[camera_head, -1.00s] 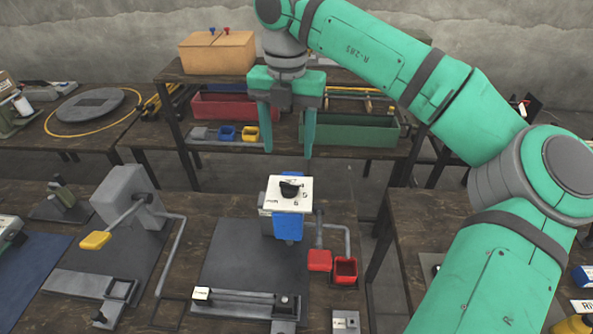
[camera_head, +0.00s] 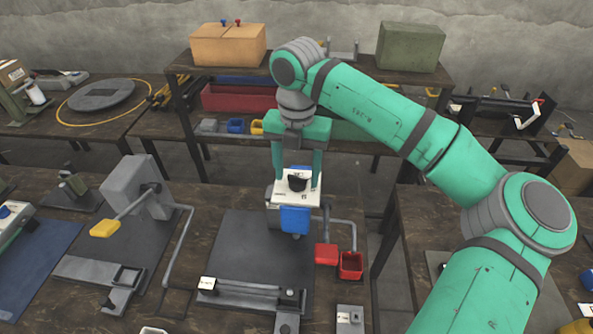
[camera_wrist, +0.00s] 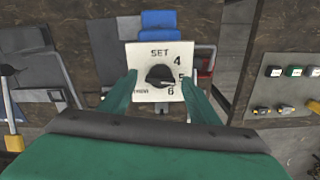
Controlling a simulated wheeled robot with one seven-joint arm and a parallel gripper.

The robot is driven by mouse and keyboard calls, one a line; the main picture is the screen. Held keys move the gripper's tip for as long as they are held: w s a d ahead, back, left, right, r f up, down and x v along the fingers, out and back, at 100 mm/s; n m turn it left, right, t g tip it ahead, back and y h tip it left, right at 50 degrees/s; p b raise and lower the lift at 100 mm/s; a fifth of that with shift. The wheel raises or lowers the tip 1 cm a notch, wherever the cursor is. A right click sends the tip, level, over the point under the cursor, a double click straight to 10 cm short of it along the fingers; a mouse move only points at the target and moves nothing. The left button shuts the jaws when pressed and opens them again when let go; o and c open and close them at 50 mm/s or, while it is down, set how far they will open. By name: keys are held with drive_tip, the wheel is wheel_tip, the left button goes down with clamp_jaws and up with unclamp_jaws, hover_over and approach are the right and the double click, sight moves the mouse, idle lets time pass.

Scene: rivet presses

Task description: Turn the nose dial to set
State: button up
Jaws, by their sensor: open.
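The nose dial is a black knob (camera_head: 297,183) on a white plate (camera_wrist: 141,57) on top of the blue and grey rivet press (camera_head: 295,219). In the wrist view the plate reads SET at its top, with 4, 5 and 6 down the right side; a further word at lower left is partly covered. The knob (camera_wrist: 159,76) has a pale pointer mark aimed to the right, near the 5. My gripper (camera_head: 298,180) is open above the press, its two fingers on either side of the knob. I cannot tell whether they touch it.
A red cup (camera_head: 351,265) and red block (camera_head: 326,254) sit right of the press. A grey press with a yellow-tipped lever (camera_head: 105,229) stands to the left. Behind is a shelf with a red bin (camera_head: 238,98). The dark mat (camera_head: 240,255) has free room.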

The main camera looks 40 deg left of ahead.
drive_tip(key=c, duration=1.1)
drive_tip(key=shift+o, duration=0.2)
drive_tip(key=shift+n, duration=0.4)
drive_tip(key=n, duration=0.4)
drive_tip(key=shift+n, duration=0.3)
drive_tip(key=n, duration=0.4)
drive_tip(key=shift+n, duration=0.3)
drive_tip(key=n, duration=0.5)
drive_tip(key=shift+n, duration=2.5)
